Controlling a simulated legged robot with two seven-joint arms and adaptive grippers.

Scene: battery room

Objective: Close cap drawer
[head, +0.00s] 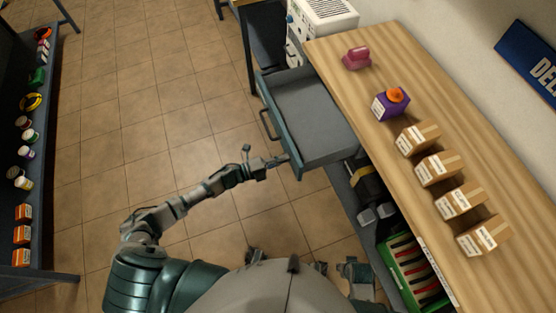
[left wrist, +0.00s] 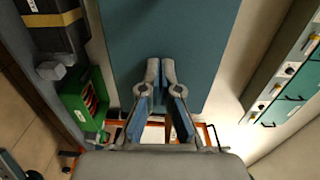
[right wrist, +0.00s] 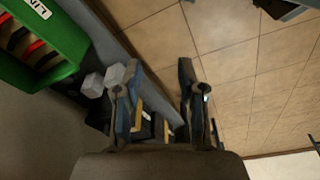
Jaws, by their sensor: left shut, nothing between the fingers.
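The drawer (head: 315,105) under the wooden bench is grey-blue, pulled out and empty inside. Its bar handle (head: 267,124) is on the front panel. My left gripper (head: 282,160) is shut and empty, at the near end of the drawer's front; I cannot tell whether it touches. In the left wrist view, the left gripper's fingertips (left wrist: 161,66) are close together in front of a teal panel (left wrist: 165,30), which looks like part of the drawer. My right gripper (right wrist: 160,75) is open and empty, low beside the bench, over floor and lower-shelf items.
The bench top (head: 385,145) carries a pink object (head: 356,58), a purple box (head: 390,103) and several cardboard boxes (head: 437,168). A green crate (head: 407,265) sits below the bench. A shelf (head: 62,170) stands far left. The tiled floor (head: 150,110) between is clear.

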